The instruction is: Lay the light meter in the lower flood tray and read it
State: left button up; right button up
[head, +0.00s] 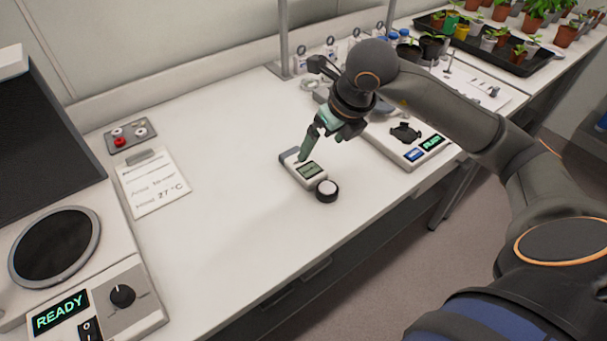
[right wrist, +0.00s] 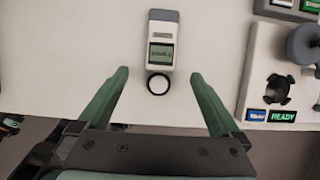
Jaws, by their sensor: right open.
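The light meter (head: 305,168) lies on the white bench, a small white and grey body with a greenish display and a round white sensor in a black ring (head: 327,190) at its near end. In the right wrist view the meter (right wrist: 161,33) lies ahead of and between the green fingers, its sensor (right wrist: 158,84) nearest to me. My right gripper (head: 310,145) is above the meter in the head view. It is open, with nothing between its fingers (right wrist: 158,85). The display text is too small to read surely. My left gripper and the lower flood tray are not in view.
A device with a lit READY panel (head: 431,143) stands right of the meter. Another READY machine (head: 60,312) stands at the left. A note sheet (head: 153,184) and a small switch box (head: 130,136) lie behind. A black tray of potted plants (head: 511,66) is far right. The bench's middle is clear.

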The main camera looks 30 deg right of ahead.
send_over(309, 169)
jog(key=s, duration=0.3)
jog(key=f, duration=0.6)
jog(key=shift+w, duration=0.25)
jog(key=shift+p+x, duration=0.45)
jog(key=shift+x, duration=2.35)
jog(key=shift+c, duration=0.2)
jog(key=shift+d+r, duration=0.1)
grip_shut()
